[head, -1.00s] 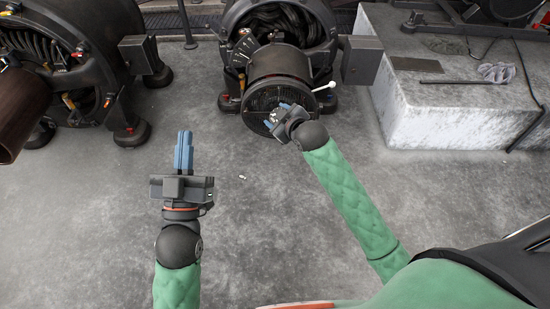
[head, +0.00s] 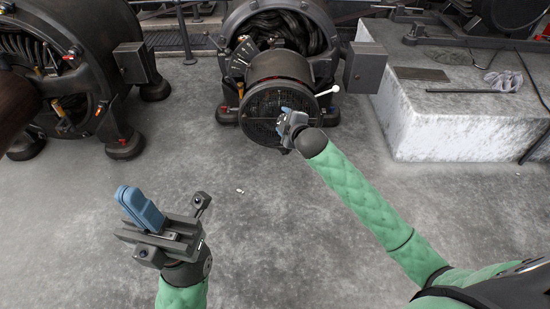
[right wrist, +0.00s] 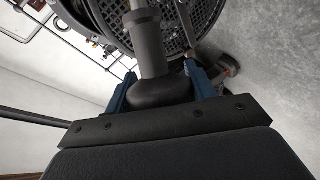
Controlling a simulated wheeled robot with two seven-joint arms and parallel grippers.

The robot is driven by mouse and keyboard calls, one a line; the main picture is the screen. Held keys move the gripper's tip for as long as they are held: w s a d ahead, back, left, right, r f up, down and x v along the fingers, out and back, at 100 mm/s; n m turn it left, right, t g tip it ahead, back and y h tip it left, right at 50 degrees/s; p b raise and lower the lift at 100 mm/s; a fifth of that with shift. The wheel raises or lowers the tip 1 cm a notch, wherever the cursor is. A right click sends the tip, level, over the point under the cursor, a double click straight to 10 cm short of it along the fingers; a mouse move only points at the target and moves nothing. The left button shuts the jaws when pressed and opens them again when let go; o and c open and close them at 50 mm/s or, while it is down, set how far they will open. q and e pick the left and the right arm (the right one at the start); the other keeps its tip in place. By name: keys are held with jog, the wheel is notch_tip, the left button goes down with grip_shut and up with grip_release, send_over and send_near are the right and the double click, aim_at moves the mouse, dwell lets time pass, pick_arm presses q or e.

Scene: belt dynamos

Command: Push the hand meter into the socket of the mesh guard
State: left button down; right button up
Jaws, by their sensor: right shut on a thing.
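The mesh guard (head: 258,112) is the dark round grille on the front of the middle dynamo; it also shows at the top of the right wrist view (right wrist: 204,28). My right gripper (head: 283,113) is in front of the guard's lower right part. It is shut on the hand meter (right wrist: 153,60), a dark piece with a round base and a narrower shaft pointing at the guard. The shaft's far end meets a lighter grey piece before the mesh; I cannot tell whether it is inside the socket. My left gripper (head: 138,207) is empty, fingers together, above the floor at lower left.
A white-knobbed lever (head: 328,90) sticks out right of the guard. Another dynamo (head: 75,75) stands at the left. A pale concrete block (head: 450,120) at the right carries a rod and a grey glove-like item (head: 503,81). The floor between is mostly clear.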

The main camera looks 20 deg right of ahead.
jog(key=shift+w+d+n, duration=0.3)
jog(key=shift+w+n, duration=0.2)
jog(key=shift+w, duration=0.3)
jog(key=shift+w+f+n+y, duration=0.2)
jog(key=shift+w+n+y, duration=0.2)
jog(key=shift+w+n, duration=0.55)
jog(key=s+a+f+n+g+y, duration=0.2)
jog(key=f+n+y, duration=0.3)
jog(key=f+n, duration=0.1)
jog(key=s+a+f+n+g+y, duration=0.2)
jog(key=f+n+y, duration=0.3)
jog(key=f+n, duration=0.1)
jog(key=shift+s+f+g, duration=0.35)
jog(key=shift+f+g, duration=0.05)
jog(key=shift+f, duration=0.4)
